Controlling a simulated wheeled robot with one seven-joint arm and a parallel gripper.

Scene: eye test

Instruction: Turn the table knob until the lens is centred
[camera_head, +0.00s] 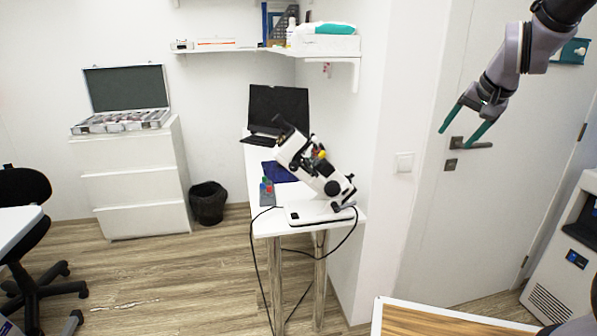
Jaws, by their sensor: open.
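A white tabletop optical instrument (305,168) stands tilted on a flat white base (305,216) at the near end of a narrow white table (268,228). A round dark knob (332,188) shows on its side, and small red and yellow parts sit near its middle. I cannot tell which part is the table knob. The lens is too small or hidden to make out. My gripper (456,137) hangs at the upper right in front of the door, its two teal fingers apart and empty. It is well away from the instrument and touches nothing.
A laptop (278,108) and a dark blue cloth (279,172) lie farther back on the table. Black cables hang off its front. A drawer cabinet (140,185) with an open lens case (126,103) stands left, beside a black bin (208,203). A wood-topped surface (440,323) is at the bottom right.

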